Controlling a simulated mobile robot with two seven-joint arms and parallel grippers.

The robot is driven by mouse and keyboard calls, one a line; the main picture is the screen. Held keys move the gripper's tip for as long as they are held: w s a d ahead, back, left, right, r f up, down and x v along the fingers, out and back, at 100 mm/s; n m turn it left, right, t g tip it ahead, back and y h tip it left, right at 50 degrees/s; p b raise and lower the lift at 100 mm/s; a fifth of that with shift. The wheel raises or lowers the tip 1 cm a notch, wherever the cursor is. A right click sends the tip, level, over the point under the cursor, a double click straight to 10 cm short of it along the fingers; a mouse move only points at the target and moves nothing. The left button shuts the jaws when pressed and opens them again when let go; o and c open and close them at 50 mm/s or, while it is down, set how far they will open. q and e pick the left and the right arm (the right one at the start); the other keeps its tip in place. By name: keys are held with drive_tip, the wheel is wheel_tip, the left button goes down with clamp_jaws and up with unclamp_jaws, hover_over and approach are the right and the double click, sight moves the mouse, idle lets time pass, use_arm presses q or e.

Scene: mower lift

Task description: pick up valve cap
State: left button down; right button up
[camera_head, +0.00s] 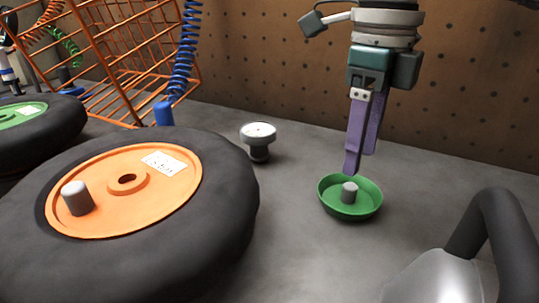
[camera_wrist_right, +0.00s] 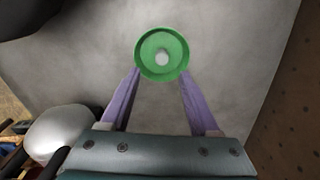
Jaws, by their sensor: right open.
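A small grey valve cap (camera_head: 349,192) stands inside a round green dish (camera_head: 328,203) on the grey bench. My right gripper (camera_head: 355,168) points down just above the dish, its purple fingers apart and nothing between them. In the right wrist view the pale cap (camera_wrist_right: 162,58) sits near the middle of the green dish (camera_wrist_right: 146,46), just beyond the two open fingertips (camera_wrist_right: 160,74). The fingers appear to lie on either side of the cap's line, still above it. My left gripper is not in view.
A large black tire (camera_head: 235,215) with an orange rim and a grey cylinder fills the left. An orange wire rack (camera_head: 125,65) is at back left. A metal object with a black handle (camera_head: 510,235) is at front right. A pegboard wall (camera_head: 255,60) stands behind.

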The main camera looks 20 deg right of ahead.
sight(350, 185)
drive_tip(key=f, duration=0.5)
drive_tip(key=shift+w+f+b, duration=0.3)
drive_tip(key=shift+f, duration=0.05)
clamp_jaws()
